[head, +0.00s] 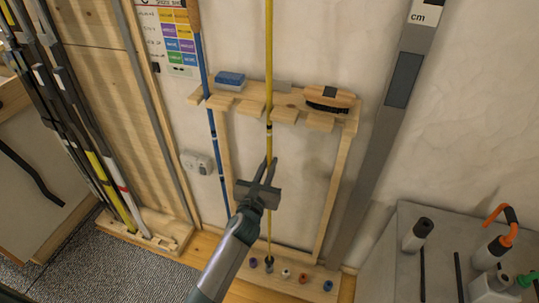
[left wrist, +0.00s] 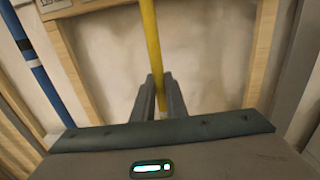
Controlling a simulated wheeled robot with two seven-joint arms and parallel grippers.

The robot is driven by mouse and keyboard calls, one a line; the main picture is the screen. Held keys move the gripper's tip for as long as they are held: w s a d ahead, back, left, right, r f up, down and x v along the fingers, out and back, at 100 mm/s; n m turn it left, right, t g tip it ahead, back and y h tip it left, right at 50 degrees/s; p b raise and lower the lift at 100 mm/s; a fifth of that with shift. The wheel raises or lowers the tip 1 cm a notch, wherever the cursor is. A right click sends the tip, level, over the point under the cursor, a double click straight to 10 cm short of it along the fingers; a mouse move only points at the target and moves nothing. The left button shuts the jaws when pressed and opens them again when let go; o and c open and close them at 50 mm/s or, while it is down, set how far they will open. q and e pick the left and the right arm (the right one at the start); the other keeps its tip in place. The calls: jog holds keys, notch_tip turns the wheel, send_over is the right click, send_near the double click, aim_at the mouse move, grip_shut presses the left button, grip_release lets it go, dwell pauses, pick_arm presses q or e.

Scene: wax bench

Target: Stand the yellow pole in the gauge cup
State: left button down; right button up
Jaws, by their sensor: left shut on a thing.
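The yellow pole (head: 268,60) stands nearly upright in front of the wooden wall rack (head: 228,150), passing the notched shelf. My left gripper (head: 269,164) is shut on it below the shelf. In the left wrist view the yellow pole (left wrist: 151,40) runs up from between the fingers (left wrist: 157,92). Its lower end meets a small dark cup (head: 269,266) on the rack's base; I cannot tell whether it is seated there. A grey measuring board (head: 403,80) marked "cm" leans at the right. No gauge cup can be made out at its foot. My right gripper is not in view.
A blue pole (head: 209,120) stands in the rack's left side. A blue sponge (head: 229,81) and a brush (head: 330,98) lie on the shelf. Several dark poles stand at the left. A grey bench (head: 390,275) with bottles is at the right.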

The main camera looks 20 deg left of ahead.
pick_arm(q)
jog(key=shift+s, duration=0.1)
jog(key=shift+s+a+p, duration=0.1)
jog(key=shift+s+p, duration=0.5)
jog(key=shift+s, duration=2.05)
jog(key=shift+s+a, duration=0.1)
jog(key=shift+s, duration=2.7)
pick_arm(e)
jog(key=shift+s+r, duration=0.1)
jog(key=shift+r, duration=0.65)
